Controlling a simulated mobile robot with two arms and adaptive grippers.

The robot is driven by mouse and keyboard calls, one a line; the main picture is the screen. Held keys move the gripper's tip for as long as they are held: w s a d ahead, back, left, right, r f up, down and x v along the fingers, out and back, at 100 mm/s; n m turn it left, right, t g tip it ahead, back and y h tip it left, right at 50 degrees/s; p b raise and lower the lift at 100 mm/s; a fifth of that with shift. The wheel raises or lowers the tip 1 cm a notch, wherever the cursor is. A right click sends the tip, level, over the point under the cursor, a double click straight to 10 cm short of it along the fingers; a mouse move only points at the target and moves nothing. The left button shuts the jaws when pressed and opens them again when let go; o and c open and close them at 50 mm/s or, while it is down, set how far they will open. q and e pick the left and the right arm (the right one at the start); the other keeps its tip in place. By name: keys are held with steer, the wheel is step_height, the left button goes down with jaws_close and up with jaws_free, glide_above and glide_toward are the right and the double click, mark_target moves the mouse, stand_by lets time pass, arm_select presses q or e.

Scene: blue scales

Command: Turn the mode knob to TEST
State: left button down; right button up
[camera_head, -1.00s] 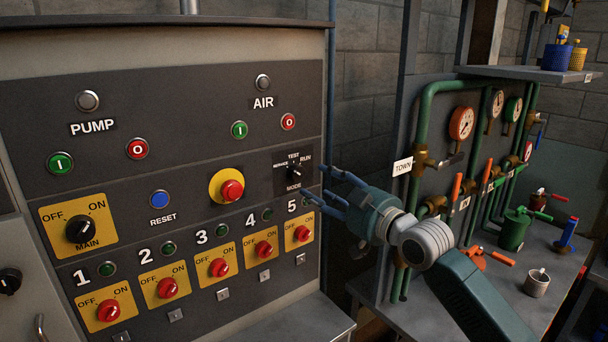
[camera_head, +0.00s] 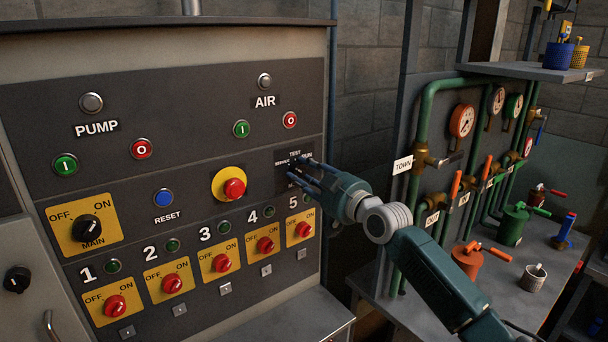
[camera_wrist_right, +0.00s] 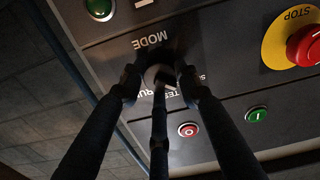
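The mode knob (camera_wrist_right: 159,74) is a small dark round knob on the dark panel. In the wrist view it sits between the fingers of my right gripper (camera_wrist_right: 160,84), below the upside-down word MODE. The TEST and RUN labels are partly covered by the fingers. In the head view the right gripper (camera_head: 298,172) reaches the panel from the right, and its fingers hide the knob. The fingers are spread around the knob; I cannot tell whether they touch it. Which way the knob points is not clear. My left gripper is not in view.
A red emergency stop button (camera_head: 234,188) on a yellow disc is left of the knob. The red switch 5 (camera_head: 304,229) is below it. Green (camera_head: 241,129) and red (camera_head: 290,120) AIR buttons are above. Gauges, pipes and a bench (camera_head: 500,300) stand to the right.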

steer(key=shift+f, duration=0.1)
steer(key=c, duration=0.3)
steer(key=m, duration=0.3)
steer(key=shift+m, duration=0.4)
steer(key=m, duration=0.3)
steer(key=shift+f+m+p, duration=0.15)
steer(key=shift+m+p, duration=0.4)
steer(key=shift+m, duration=0.95)
